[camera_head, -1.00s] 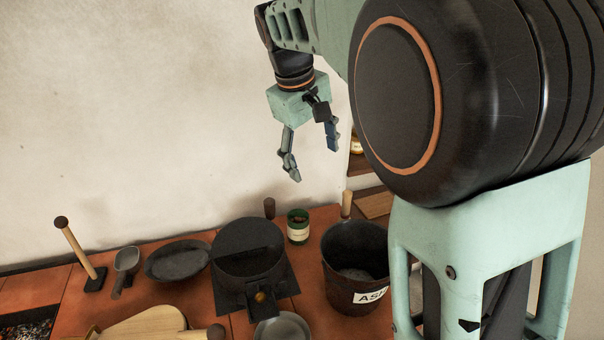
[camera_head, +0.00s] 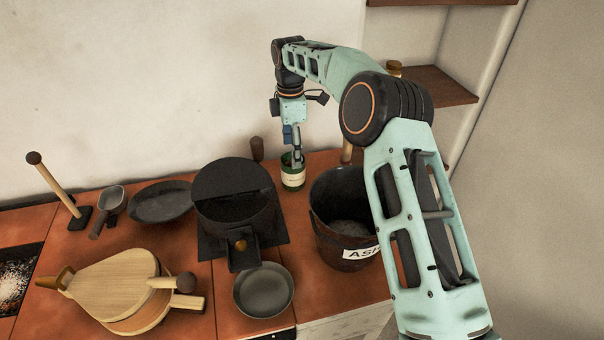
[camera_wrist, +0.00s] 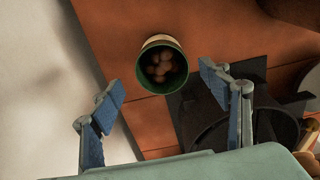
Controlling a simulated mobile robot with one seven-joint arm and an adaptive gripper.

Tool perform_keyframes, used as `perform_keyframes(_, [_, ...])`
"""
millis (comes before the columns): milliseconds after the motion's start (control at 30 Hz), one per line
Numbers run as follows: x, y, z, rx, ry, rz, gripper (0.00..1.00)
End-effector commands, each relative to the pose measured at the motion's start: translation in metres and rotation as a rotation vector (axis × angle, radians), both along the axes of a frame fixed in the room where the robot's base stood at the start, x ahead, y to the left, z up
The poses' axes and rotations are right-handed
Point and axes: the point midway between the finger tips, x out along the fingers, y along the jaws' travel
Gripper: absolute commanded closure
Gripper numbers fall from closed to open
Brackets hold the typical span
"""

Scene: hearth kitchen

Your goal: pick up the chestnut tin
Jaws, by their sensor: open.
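The chestnut tin (camera_head: 293,178) is a small green open-topped can with a pale label, standing upright on the terracotta tiled counter near the wall. In the wrist view the tin (camera_wrist: 146,83) shows its green rim and round brown chestnuts inside. My gripper (camera_head: 296,160) points down at the tin, its fingers partly in front of it in the head view. In the wrist view my gripper (camera_wrist: 163,88) is open, with one blue-padded finger on each side. The tin lies between the finger lines, toward the upper part of the picture. I see no contact.
A black pot (camera_head: 235,205) stands left of the tin, with a dark wooden handle (camera_head: 257,148) behind. A bucket marked ASH (camera_head: 325,235) stands close at the right. A small pan (camera_head: 264,291), bellows (camera_head: 115,290) and an oval dish (camera_head: 160,202) are farther off.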

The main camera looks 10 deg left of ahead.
Motion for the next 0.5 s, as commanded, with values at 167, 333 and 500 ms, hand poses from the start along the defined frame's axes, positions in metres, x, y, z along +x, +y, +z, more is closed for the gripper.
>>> perform_keyframes(167, [-0.001,-0.001,-0.026,-0.002,0.004,0.0,0.3])
perform_keyframes(333, [-0.001,-0.001,-0.049,-0.002,0.001,-0.001,0.3])
perform_keyframes(500, [-0.001,-0.002,-0.061,-0.002,0.001,-0.002,0.3])
